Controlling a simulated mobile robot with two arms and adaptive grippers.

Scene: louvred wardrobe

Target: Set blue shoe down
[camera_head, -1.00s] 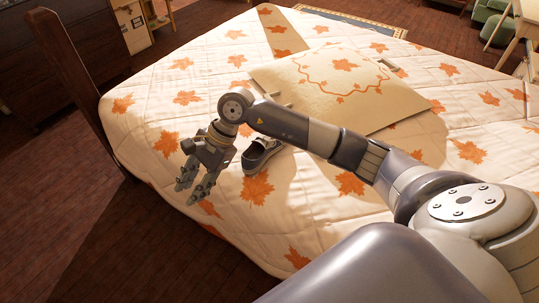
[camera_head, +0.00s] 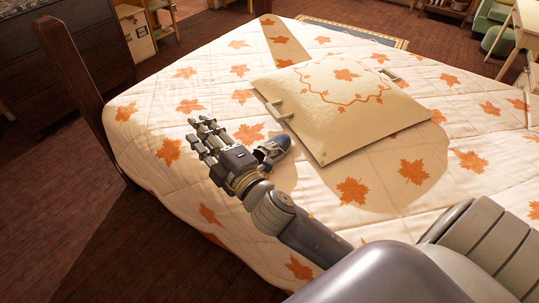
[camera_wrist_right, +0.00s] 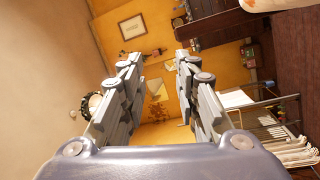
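The blue shoe (camera_head: 273,147) rests on the bed's quilt (camera_head: 350,190), near the left corner of the pillow. It is partly hidden behind my right gripper and does not show in the wrist view. My right gripper (camera_head: 203,130) is just left of the shoe, with its fingers pointing to the far left, away from it. In the right wrist view my right gripper (camera_wrist_right: 160,60) has its two fingers well apart with nothing between them. My left gripper is not in view.
A cream pillow (camera_head: 345,105) with an orange leaf pattern lies right of the shoe. A dark wooden bedpost (camera_head: 75,85) stands at the left corner. The wrist view faces an orange wall (camera_wrist_right: 165,105) and a shelf rack (camera_wrist_right: 265,125).

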